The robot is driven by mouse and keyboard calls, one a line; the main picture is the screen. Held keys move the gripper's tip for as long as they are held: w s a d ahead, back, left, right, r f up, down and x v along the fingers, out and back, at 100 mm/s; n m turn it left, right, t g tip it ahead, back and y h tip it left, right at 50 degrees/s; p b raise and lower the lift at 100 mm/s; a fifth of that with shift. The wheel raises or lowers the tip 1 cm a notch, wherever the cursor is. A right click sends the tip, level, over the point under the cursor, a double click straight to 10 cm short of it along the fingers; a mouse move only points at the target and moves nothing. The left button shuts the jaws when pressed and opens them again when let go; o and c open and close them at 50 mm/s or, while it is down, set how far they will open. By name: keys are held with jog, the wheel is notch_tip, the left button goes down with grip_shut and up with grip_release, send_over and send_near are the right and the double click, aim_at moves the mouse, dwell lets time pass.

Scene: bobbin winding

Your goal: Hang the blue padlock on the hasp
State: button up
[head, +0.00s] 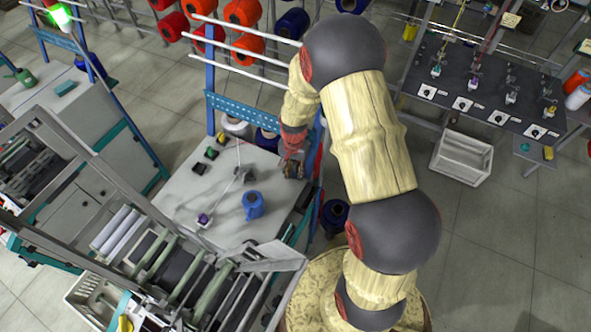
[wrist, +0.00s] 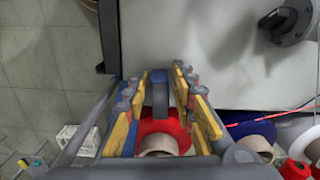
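My gripper (head: 292,150) is over the right end of the pale machine table (head: 232,232). In the wrist view its yellow-padded fingers (wrist: 160,88) are closed around a narrow slate-blue piece, which looks like the blue padlock (wrist: 160,95) seen edge-on. It is upright in the picture, in front of the table's edge. Its shackle cannot be made out. In the head view the padlock is too small or hidden by my gripper to tell. I cannot pick out the hasp with certainty. A dark round fitting with a lever (wrist: 290,20) is on the pale surface at the upper right.
A blue perforated rail (head: 240,108) runs behind. A red cone spool (wrist: 165,130) and other spools are below my gripper. Open floor (wrist: 50,60) is at the left.

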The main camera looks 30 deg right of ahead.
jog(key=shift+c, duration=0.6)
grip_shut()
